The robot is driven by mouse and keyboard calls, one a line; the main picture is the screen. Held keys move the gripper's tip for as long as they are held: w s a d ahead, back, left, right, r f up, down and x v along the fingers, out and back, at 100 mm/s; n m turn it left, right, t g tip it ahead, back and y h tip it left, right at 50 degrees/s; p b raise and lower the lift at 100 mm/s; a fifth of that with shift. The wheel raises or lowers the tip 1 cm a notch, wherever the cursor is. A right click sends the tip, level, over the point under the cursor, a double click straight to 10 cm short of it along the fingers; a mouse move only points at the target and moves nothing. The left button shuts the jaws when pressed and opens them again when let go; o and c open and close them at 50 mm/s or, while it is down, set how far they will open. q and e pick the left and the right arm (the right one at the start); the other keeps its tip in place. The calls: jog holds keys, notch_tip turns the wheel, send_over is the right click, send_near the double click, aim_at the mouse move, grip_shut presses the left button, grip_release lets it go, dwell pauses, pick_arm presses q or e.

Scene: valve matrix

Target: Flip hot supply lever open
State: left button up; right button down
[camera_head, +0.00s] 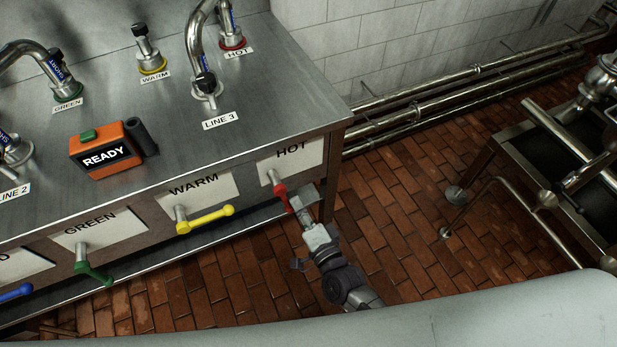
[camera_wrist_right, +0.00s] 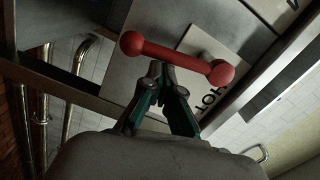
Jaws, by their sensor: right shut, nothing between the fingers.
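The red hot supply lever (camera_head: 283,197) is on the front of the steel counter, below the HOT label (camera_head: 291,152). In the head view it points down and slightly right from its pivot. In the right wrist view the red lever (camera_wrist_right: 178,58) lies across the picture just beyond my fingertips. My right gripper (camera_head: 301,203) is beside the lever's lower end, with its fingers shut and nothing between them. It also shows in the right wrist view (camera_wrist_right: 160,70), with the tips close to the lever's bar; I cannot tell whether they touch. My left gripper is not in view.
The yellow WARM lever (camera_head: 206,219) lies nearly level to the left. The green lever (camera_head: 93,272) and blue lever (camera_head: 14,292) are further left. An orange READY box (camera_head: 103,152) sits on the counter (camera_head: 190,140). Open brick floor (camera_head: 400,220) lies right of the counter, before a steel-framed stand.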

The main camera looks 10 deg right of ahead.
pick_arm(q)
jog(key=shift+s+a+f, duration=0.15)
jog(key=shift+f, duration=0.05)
pick_arm(e)
jog(key=shift+s+a+f, duration=0.2)
jog(key=shift+s+a, duration=0.05)
jog(key=shift+a, duration=0.25)
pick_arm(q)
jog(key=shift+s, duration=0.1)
pick_arm(e)
jog(key=shift+s+a, duration=0.1)
jog(key=shift+a, duration=0.05)
